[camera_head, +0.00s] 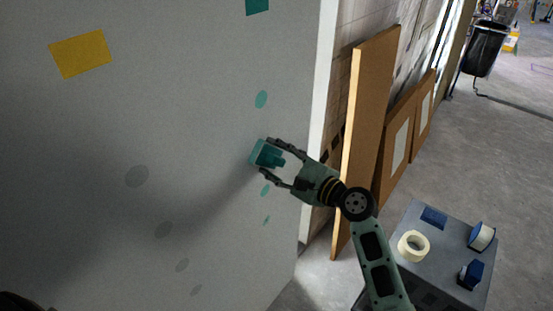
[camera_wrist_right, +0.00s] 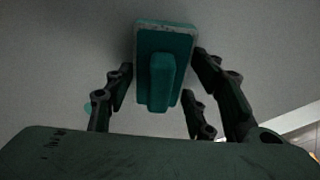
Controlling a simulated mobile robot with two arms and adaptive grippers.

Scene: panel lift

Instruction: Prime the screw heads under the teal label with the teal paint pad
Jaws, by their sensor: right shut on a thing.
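My right gripper (camera_head: 270,157) is shut on the teal paint pad (camera_head: 264,153), close to the panel (camera_head: 200,130). Whether the pad touches the panel I cannot tell. The wrist view shows the pad's block and handle (camera_wrist_right: 162,82) between the fingers. The teal label (camera_head: 257,6) is at the top edge. Below it is a column of teal spots: one above the pad (camera_head: 261,99), one just below it (camera_head: 265,189) and a small one lower (camera_head: 266,220). The gripper may hide another spot. The yellow label (camera_head: 80,54) is at upper left. My left gripper is not in view.
A grey stand (camera_head: 447,250) at lower right holds a cream tape roll (camera_head: 413,246) and blue items. Brown boards (camera_head: 366,130) lean right of the panel.

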